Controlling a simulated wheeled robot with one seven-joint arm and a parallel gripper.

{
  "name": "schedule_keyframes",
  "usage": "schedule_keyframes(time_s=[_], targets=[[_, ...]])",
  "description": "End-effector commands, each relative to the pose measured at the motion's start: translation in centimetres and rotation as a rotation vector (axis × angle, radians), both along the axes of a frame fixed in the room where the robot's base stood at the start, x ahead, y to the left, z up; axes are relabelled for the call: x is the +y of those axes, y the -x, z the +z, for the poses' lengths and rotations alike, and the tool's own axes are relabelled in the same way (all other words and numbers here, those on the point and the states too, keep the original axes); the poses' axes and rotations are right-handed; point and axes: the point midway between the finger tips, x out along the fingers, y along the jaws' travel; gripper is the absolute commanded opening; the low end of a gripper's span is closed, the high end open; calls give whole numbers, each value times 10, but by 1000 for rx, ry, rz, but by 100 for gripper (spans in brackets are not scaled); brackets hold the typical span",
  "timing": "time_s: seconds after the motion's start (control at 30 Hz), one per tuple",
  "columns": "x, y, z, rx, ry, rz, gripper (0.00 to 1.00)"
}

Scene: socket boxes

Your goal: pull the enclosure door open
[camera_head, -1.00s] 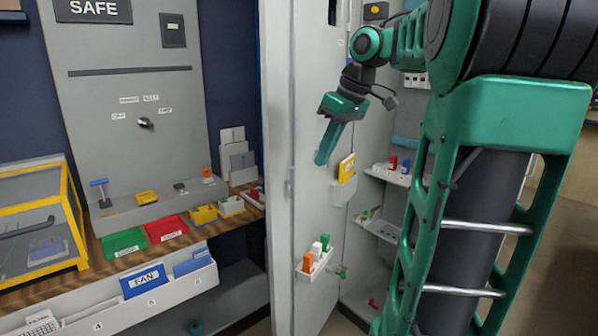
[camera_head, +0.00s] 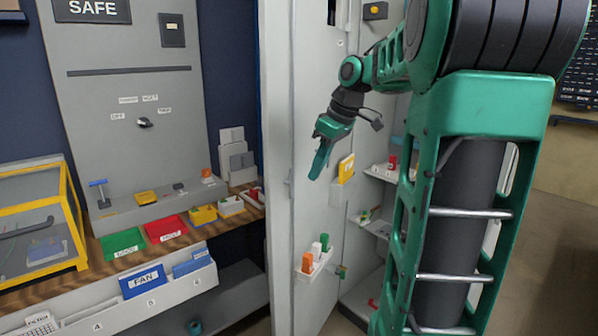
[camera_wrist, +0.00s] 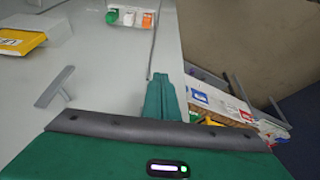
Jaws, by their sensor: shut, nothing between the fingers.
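The enclosure door (camera_head: 305,120) stands swung open in the head view, its inner face towards the shelves. My gripper (camera_head: 317,170) is shut and empty, in front of that inner face and near the door's free edge. In the wrist view my gripper (camera_wrist: 162,82) points along the door face (camera_wrist: 115,70), with its fingertips close to the door's edge. I cannot tell whether they touch it. A grey bar-like lever (camera_wrist: 55,87) stands out from the door at the left of the wrist view.
The door carries a yellow booklet (camera_head: 346,168) in a holder and a small rack (camera_head: 314,266) with orange, white and green items. Enclosure shelves (camera_head: 380,229) lie right of it, partly hidden by my arm. A bench with red (camera_head: 166,229) and green (camera_head: 124,242) trays stands left.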

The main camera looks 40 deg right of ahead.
Motion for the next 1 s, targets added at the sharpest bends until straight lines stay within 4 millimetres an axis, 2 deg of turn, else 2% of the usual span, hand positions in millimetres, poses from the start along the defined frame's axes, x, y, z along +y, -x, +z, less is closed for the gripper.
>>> schedule_keyframes(time_s=[0.07,0.2,0.33,0.83,1.0], targets=[[3,-4,-14,3,-1,1,0],[10,-24,-12,1,1,3,0],[14,-36,-11,-1,2,1,0],[16,-42,-11,0,0,-2,0],[8,-53,-11,0,0,-51,0]])
